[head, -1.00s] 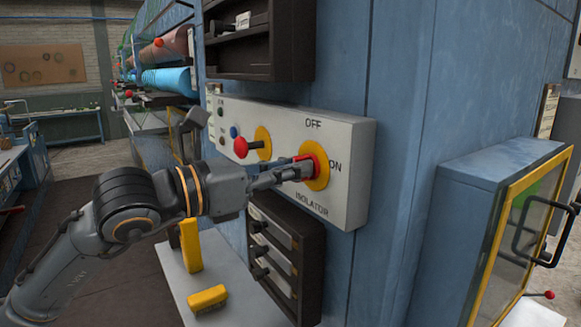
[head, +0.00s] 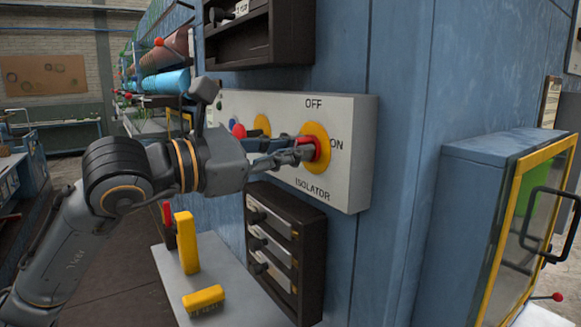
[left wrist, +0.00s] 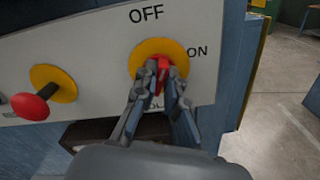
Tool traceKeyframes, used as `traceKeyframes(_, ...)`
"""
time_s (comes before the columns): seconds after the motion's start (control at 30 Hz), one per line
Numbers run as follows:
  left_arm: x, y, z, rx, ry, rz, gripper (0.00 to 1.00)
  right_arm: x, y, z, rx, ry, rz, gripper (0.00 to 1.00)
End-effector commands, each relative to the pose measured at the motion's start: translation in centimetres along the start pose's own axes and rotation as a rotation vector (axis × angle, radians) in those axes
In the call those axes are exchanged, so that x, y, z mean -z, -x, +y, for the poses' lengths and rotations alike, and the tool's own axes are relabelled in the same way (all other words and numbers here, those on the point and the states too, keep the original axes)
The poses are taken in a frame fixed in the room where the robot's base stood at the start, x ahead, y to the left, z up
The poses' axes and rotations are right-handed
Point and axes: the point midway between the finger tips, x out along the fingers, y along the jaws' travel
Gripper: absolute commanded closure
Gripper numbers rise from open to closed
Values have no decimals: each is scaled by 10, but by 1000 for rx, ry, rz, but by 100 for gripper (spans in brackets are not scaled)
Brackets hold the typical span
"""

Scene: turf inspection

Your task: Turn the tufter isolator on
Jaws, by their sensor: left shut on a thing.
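The isolator is a red handle (head: 318,143) on a round yellow disc (head: 321,131), set in a pale panel (head: 348,185) marked OFF above, ON to the right and ISOLATOR below. My left gripper (head: 304,150) reaches in from the left and is shut on the red handle. In the left wrist view, the fingers (left wrist: 162,78) lie on either side of the red handle (left wrist: 164,68), in front of the yellow disc (left wrist: 146,50). The fingers partly hide the handle, so I cannot tell its exact angle. My right gripper is not in view.
A second red knob on a yellow disc (left wrist: 62,82) sits left on the same panel. Dark racks are above (head: 290,50) and below (head: 312,235). A yellow-framed cabinet (head: 480,160) juts out right.

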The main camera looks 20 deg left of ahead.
Motion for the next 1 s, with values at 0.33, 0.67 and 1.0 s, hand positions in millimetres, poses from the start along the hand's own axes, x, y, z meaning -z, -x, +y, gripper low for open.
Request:
traceKeyframes(0.33, 2, 0, -3, -2, -332, -2, 100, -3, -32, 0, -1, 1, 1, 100)
traceKeyframes(0.67, 2, 0, -3, -2, -644, -1, 100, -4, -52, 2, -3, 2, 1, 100)
traceKeyframes(1.0, 2, 0, -4, -1, -925, -1, 100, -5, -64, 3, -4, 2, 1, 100)
